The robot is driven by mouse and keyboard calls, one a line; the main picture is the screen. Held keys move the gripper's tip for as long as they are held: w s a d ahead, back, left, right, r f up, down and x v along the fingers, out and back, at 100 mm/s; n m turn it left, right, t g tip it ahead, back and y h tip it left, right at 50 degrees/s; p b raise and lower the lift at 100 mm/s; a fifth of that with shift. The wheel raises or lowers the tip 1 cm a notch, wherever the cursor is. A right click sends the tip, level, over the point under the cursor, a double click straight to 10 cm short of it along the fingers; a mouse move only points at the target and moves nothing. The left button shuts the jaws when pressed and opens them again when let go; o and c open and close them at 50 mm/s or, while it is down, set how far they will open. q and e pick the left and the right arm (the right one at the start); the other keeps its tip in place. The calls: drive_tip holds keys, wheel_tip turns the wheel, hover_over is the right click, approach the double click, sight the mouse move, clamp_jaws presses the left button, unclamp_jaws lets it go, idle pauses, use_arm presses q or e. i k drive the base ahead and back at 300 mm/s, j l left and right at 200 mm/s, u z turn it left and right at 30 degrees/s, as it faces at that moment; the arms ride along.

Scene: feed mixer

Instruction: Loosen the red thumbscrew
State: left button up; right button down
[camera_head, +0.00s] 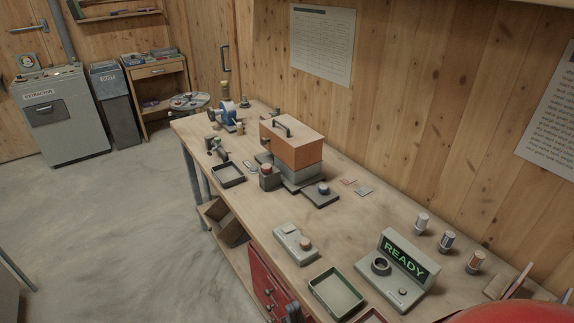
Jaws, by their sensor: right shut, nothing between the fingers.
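I cannot make out a red thumbscrew for certain. A small grey block with a reddish top (266,170) stands at the front left of an orange box with a dark handle (292,146). The orange box sits on a grey base on the bench. A grey control box (294,244) with a reddish knob lies nearer to me. A blue device (225,114) stands towards the far end of the bench; its details are too small to tell. No fingers of my left or right gripper can be made out.
The wooden bench (345,216) runs along the wall. A green-rimmed tray (337,292), a console reading READY (403,262) and several small canisters (447,240) are at the near end. A black tray (228,174) lies by the front edge. A smooth red shape fills the bottom right corner.

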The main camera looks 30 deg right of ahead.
sight(267, 167)
drive_tip(key=i+j+z, duration=0.1)
drive_tip(key=i+j, duration=0.65)
drive_tip(key=i+j+z, duration=0.15)
drive_tip(key=i+j, duration=0.2)
drive_tip(key=j, duration=0.2)
drive_tip(key=i+j, duration=0.35)
drive_tip(key=j, duration=0.15)
drive_tip(key=i+j+z, duration=0.15)
drive_tip(key=i+j, duration=0.15)
drive_tip(key=j, duration=0.15)
